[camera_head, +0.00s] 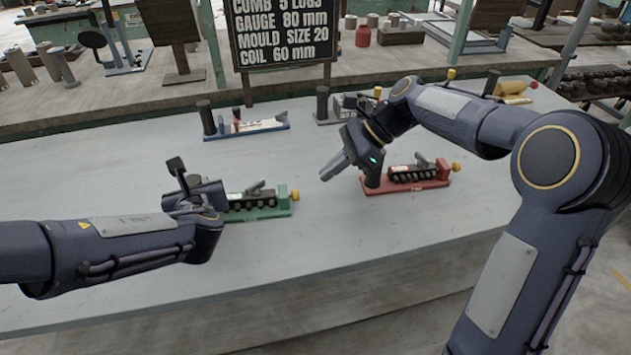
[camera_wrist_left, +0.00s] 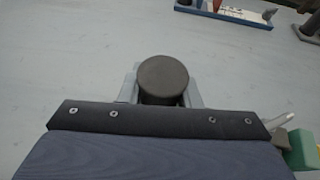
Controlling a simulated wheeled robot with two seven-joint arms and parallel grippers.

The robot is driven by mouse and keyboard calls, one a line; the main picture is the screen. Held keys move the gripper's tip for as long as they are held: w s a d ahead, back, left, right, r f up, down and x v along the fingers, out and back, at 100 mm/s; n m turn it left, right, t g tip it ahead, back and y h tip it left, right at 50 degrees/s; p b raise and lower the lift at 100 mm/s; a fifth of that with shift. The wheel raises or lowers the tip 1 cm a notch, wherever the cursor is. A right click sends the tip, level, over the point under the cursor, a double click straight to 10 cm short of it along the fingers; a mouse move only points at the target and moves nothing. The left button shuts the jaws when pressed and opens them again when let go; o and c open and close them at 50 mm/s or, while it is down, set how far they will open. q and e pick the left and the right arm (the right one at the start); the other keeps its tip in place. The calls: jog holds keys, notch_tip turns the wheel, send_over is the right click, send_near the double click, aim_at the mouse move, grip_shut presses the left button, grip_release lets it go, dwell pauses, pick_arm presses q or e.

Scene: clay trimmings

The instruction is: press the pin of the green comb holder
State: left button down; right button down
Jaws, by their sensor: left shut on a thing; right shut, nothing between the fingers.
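The green comb holder (camera_head: 268,212) lies on the grey table, with a row of dark cylinders and a grey lever on it. Its yellow pin (camera_head: 295,195) sticks out at the right end; nothing touches it. My left gripper (camera_head: 205,195) is at the holder's left end. In the left wrist view its fingers close around a dark round post (camera_wrist_left: 163,77); a green end block (camera_wrist_left: 301,150) shows at the right edge. The post is mostly hidden in the head view. My right gripper (camera_head: 328,172) is shut and empty, up and right of the green holder.
A red comb holder (camera_head: 408,184) stands right of my right gripper, close to it. A blue holder (camera_head: 250,127), a grey one (camera_head: 335,118) and a yellow one (camera_head: 515,98) stand further back. A black sign (camera_head: 283,35) stands behind.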

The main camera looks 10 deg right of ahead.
aim_at(296, 195)
jog(key=v, duration=0.3)
jog(key=shift+d+r, duration=0.25)
jog(key=shift+d, duration=0.1)
jog(key=c, duration=1.8)
grip_release()
jog(key=shift+a+r, duration=0.2)
jog(key=shift+r, duration=0.45)
jog(key=shift+o, duration=1)
jog(key=shift+s, duration=0.1)
jog(key=shift+o, duration=1.3)
jog(key=shift+a+f, duration=0.25)
jog(key=shift+f, duration=0.05)
jog(key=shift+o, duration=0.7)
jog(key=x, duration=1.1)
jog(key=shift+a+f, duration=0.1)
jog(key=shift+f, duration=0.05)
grip_shut()
